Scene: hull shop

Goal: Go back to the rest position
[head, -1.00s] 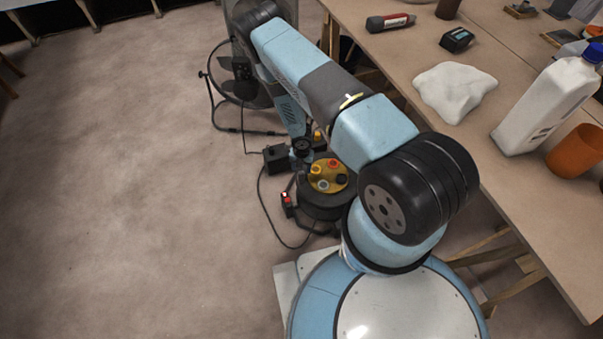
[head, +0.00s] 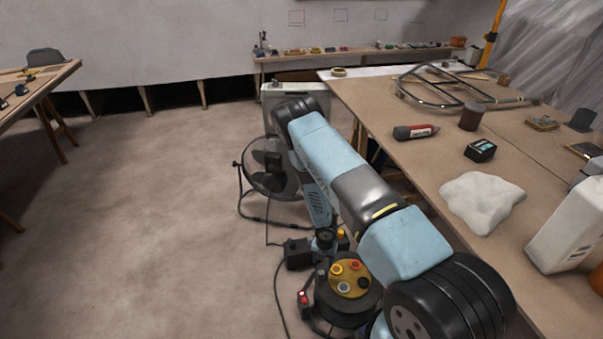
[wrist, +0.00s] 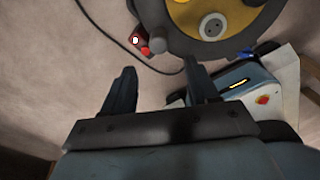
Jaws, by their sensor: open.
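My gripper (wrist: 158,88) is open and empty in the wrist view, its two dark fingers apart over the bare floor. The cable reel (wrist: 222,15), a dark drum with a yellow socket face, stands beyond the fingertips at the top of that view. In the head view my arm reaches out to a far elbow and folds back down toward the reel (head: 349,275). I cannot make out the fingers there. No object is held.
A workbench (head: 400,160) runs along the right, with a white lump (head: 482,202), a red-and-dark tube (head: 415,132) and a white jug (head: 565,235). A fan (head: 270,170) stands behind the arm. A cable (head: 277,290) lies by the reel. Open floor (head: 130,220) lies left.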

